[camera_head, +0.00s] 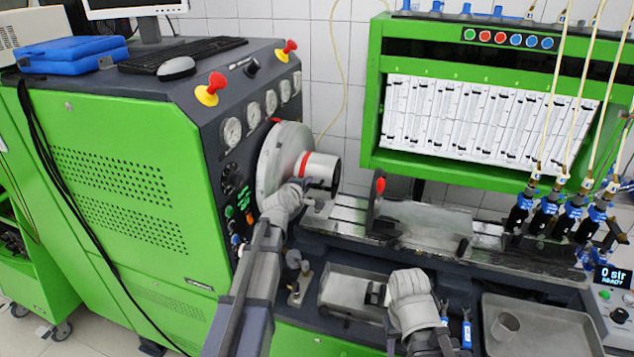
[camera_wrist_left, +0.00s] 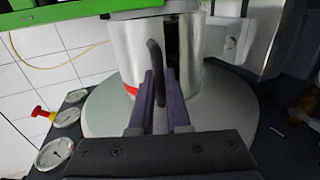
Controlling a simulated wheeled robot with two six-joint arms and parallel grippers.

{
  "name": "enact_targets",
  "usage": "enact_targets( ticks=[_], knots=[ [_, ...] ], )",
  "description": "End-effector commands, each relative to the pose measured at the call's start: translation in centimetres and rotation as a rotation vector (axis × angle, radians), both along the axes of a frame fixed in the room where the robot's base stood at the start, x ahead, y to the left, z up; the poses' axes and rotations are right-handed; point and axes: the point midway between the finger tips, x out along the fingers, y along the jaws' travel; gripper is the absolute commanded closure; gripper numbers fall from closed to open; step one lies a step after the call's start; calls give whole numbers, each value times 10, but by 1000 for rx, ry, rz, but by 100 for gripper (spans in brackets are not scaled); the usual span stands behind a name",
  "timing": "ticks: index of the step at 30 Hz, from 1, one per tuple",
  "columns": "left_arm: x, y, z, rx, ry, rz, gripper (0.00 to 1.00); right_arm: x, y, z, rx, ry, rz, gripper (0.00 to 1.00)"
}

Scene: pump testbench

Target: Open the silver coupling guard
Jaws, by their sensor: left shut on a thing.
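The silver coupling guard (camera_head: 322,166) is a short cylinder in front of the large round grey disc (camera_head: 284,150) on the green bench. In the left wrist view the guard (camera_wrist_left: 132,52) fills the upper middle, with a dark vertical slot to the right of its black handle (camera_wrist_left: 153,58). My left gripper (camera_head: 305,184) reaches the guard from below. In the left wrist view its two dark fingers (camera_wrist_left: 160,78) are shut on the handle, one on each side. My right gripper (camera_head: 374,294) is low over the front of the bench, apart from the guard; its finger gap is unclear.
A metal rail bed (camera_head: 345,215) runs right from the guard, with a small red knob (camera_head: 380,185) above it. Injectors with blue fittings (camera_head: 545,212) stand at the right. A metal tray (camera_head: 545,330) holds a cup (camera_head: 505,325). Gauges (camera_head: 232,131) line the left console.

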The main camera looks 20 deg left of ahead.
Motion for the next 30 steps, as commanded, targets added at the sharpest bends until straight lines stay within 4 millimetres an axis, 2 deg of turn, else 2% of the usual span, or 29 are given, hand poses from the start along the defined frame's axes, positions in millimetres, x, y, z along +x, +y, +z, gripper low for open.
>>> enact_targets(
  ticks=[1, 8, 14, 21, 30],
  knots=[
    [2, 4, 12, -1, 10, -1, 100, 0, 0, 14, 0, 0, 0, 54],
    [9, 5, 32, -1, 19, -4, 100, 0, 0, 36, 0, 0, 1, 54],
    [24, 5, 64, 1, 18, -3, 100, 0, 0, 67, 1, 0, -4, 54],
    [50, 4, 95, 1, 18, -3, 100, 0, 0, 99, 3, 0, -12, 54],
    [92, 2, 124, 2, 19, -3, 100, 0, 0, 128, 2, 1, -13, 54]
  ],
)
